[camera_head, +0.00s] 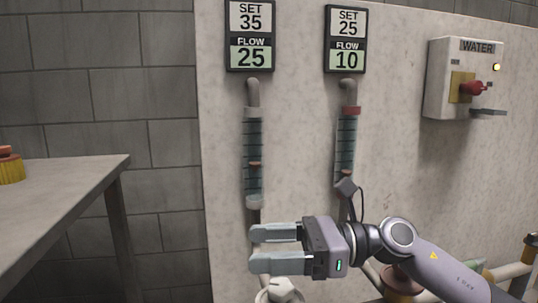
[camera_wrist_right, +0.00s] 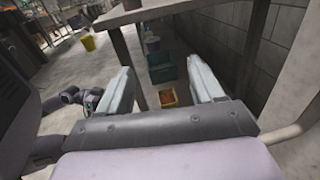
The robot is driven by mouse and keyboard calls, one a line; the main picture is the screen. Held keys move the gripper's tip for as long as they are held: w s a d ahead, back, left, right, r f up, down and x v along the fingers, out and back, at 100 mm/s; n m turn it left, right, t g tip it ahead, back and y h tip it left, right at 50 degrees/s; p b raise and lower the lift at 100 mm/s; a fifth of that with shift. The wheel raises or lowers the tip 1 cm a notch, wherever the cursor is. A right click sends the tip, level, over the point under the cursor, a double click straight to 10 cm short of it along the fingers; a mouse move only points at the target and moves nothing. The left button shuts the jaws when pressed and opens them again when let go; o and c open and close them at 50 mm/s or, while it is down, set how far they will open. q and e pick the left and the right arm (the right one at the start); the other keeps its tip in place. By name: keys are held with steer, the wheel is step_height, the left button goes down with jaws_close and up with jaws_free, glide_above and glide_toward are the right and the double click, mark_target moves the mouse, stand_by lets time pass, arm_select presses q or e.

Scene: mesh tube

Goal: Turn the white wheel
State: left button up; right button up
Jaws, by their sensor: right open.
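The white wheel (camera_head: 280,291) shows only in part at the bottom edge of the head view, below the left flow tube (camera_head: 254,160) with white collars. My right gripper (camera_head: 254,248) comes in from the right just above the wheel in the picture. Its two fingers point left, open with a gap and nothing between them. The same open fingers (camera_wrist_right: 160,88) show in the wrist view, where the wheel is not seen. The display (camera_head: 250,36) above the left tube reads SET 35, FLOW 25.
A second tube (camera_head: 346,145) with a red collar stands to the right; its display (camera_head: 346,38) reads SET 25, FLOW 10. A reddish wheel (camera_head: 400,280) sits behind my right arm. A WATER box (camera_head: 445,80) is on the wall. A table (camera_head: 70,185) stands left.

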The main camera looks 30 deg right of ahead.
arm_select(q)
steer(key=g+p, duration=0.1)
steer(key=p, duration=0.3)
steer(key=shift+s+r+y, duration=0.1)
steer(key=shift+r+y, duration=0.2)
arm_select(e)
step_height(320, 180, up, 12)
